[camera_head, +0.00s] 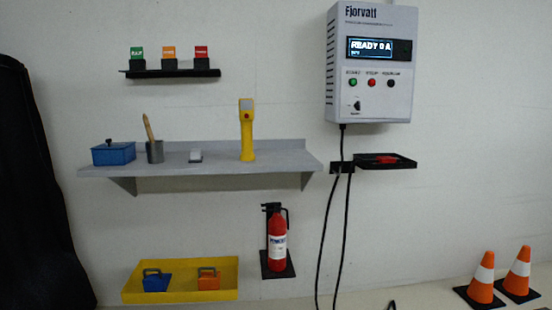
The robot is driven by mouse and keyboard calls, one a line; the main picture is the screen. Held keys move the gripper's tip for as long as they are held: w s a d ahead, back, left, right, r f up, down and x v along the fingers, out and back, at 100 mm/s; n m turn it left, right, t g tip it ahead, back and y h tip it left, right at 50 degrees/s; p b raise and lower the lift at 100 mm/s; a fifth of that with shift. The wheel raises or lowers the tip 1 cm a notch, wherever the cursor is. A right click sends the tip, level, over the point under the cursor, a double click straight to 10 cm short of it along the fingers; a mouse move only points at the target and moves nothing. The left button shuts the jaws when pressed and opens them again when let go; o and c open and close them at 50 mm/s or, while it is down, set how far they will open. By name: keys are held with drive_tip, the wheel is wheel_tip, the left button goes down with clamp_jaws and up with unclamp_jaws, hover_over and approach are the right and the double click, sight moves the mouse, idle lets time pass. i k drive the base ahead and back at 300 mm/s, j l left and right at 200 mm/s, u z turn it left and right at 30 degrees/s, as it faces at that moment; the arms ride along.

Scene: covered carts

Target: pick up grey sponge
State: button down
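A small light grey block (196,157) lies on the grey wall shelf (240,170), with a darker grey lower part. It may be the grey sponge, but it is too small to tell for sure. It sits between a grey cup (155,153) holding a wooden-handled tool and an upright yellow handheld device (247,138). My gripper is not in view.
Above is a black rack (172,73) with three coloured tags. A Fjorvatt wall unit (371,65) with hanging cables is at right. Below are a yellow tray (181,296), a fire extinguisher (277,245) and traffic cones (482,280).

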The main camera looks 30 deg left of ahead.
sight(196, 154)
drive_tip(key=u, duration=1.8)
drive_tip(key=i, duration=0.2)
